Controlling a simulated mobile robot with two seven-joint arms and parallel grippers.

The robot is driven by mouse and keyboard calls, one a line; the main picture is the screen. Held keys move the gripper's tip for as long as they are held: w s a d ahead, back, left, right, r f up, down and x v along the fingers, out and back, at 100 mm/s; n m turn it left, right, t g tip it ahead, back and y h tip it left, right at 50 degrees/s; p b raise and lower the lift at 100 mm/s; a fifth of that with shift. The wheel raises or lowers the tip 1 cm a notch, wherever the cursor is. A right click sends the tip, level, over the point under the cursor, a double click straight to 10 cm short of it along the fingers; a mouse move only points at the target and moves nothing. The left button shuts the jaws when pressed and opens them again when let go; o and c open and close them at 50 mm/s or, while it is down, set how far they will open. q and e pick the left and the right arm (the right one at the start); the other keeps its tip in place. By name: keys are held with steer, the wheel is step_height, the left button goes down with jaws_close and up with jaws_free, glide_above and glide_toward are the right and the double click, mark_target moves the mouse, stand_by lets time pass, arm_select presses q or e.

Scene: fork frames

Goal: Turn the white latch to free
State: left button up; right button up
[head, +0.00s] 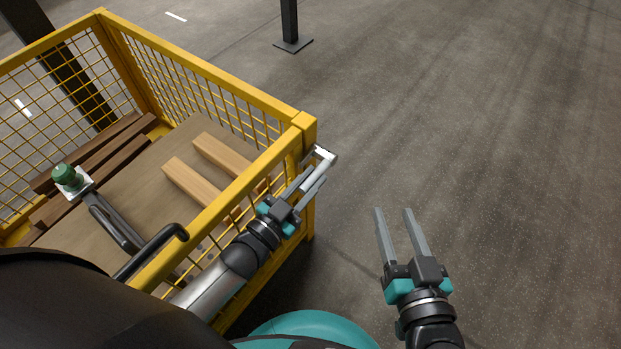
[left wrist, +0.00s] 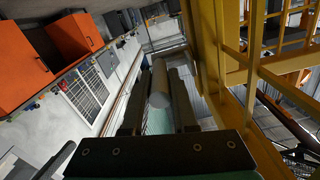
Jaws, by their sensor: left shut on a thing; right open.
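The white latch (head: 324,158) is at the near right corner post of the yellow mesh cage. My left gripper (head: 313,178) is shut on the latch's handle, just outside the corner post. In the left wrist view the pale, rounded handle (left wrist: 160,84) lies between the two dark fingers. How the latch joins the cage is partly hidden by the fingers. My right gripper (head: 393,210) is open and empty, over bare floor to the right of the cage.
The yellow cage (head: 200,68) holds light wooden blocks (head: 190,183), dark brown planks (head: 95,152) and a green-topped item (head: 67,177). A dark post (head: 290,25) stands at the back. The floor (head: 500,150) on the right is clear.

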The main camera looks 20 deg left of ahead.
arm_select(q)
jaws_close()
stand_by(1.0)
